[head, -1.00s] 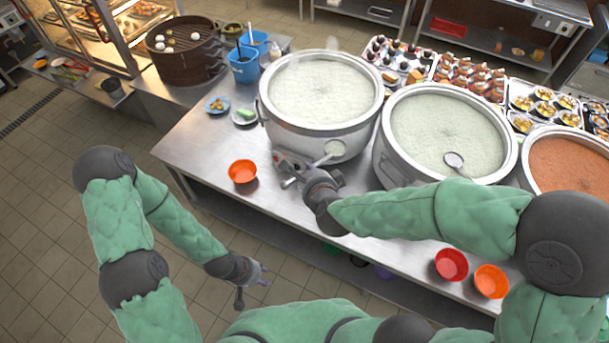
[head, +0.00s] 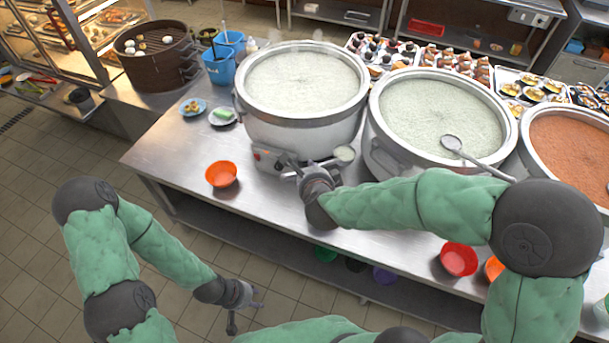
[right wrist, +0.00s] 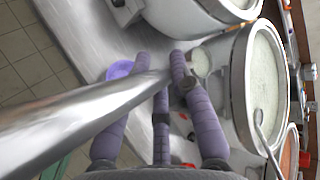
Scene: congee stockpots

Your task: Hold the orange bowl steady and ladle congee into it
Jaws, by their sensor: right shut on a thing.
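The orange bowl (head: 222,174) sits upright on the steel counter, in front of the left stockpot (head: 303,85) of pale congee. My right gripper (head: 297,172) is shut on a ladle (head: 343,154), in front of that pot and to the right of the bowl. The ladle's cup holds something pale. In the right wrist view, the ladle's metal handle (right wrist: 75,115) crosses the gripper fingers (right wrist: 160,65), with the cup (right wrist: 200,62) beyond them. My left gripper (head: 246,304) is open and empty, off the counter's front edge and well below the orange bowl.
A middle congee pot (head: 440,112) has another ladle (head: 452,143) in it. A reddish pot (head: 570,150) stands at right. A red bowl (head: 459,259) and another orange bowl (head: 493,268) are near the front edge. Small plates (head: 222,116) stand left of the pots.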

